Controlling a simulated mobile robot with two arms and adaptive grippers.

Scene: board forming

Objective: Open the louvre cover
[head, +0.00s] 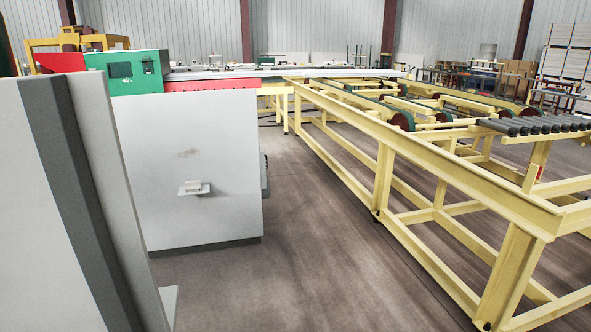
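No part that I can surely name as the louvre cover shows in the head view. A white machine cabinet (200,135) stands left of centre, with a small light bracket or handle (194,188) low on its face. No slats can be made out on it. A darker fitting (264,172) sits on its right edge. Neither of my grippers is in view.
A large grey-white panel (50,210) fills the left foreground and hides part of the cabinet. A green and red machine housing (125,72) tops the cabinet. A yellow roller conveyor frame (440,190) runs along the right. The brown floor (310,230) between is clear.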

